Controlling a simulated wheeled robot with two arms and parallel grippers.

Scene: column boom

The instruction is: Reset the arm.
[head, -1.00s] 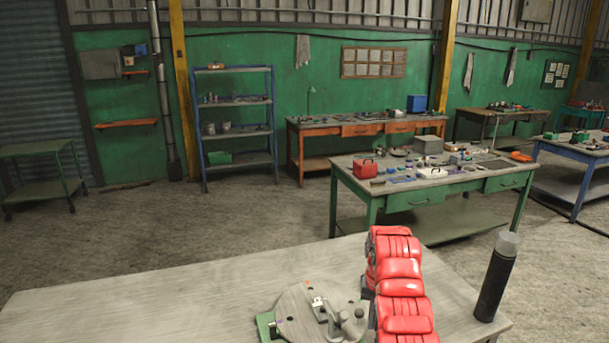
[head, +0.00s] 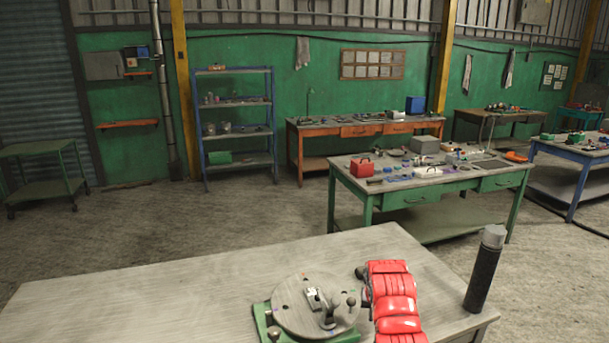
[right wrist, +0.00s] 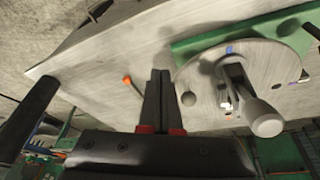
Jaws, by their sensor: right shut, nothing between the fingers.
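My right gripper (right wrist: 160,75) is shut and empty in the right wrist view, its dark fingers side by side above the table. A round grey disc (right wrist: 215,110) on a green base (right wrist: 217,40) is just right of the fingers. In the head view, the disc (head: 290,318) lies at the table's front, left of my red padded right arm. My left gripper is not in view.
A black cylinder with a grey top (head: 482,275) stands at the table's right edge. A thin orange-tipped stick (right wrist: 127,80) is left of the fingers in the wrist view. The table's left half (head: 150,300) is bare. A green workbench (head: 440,190) stands beyond open floor.

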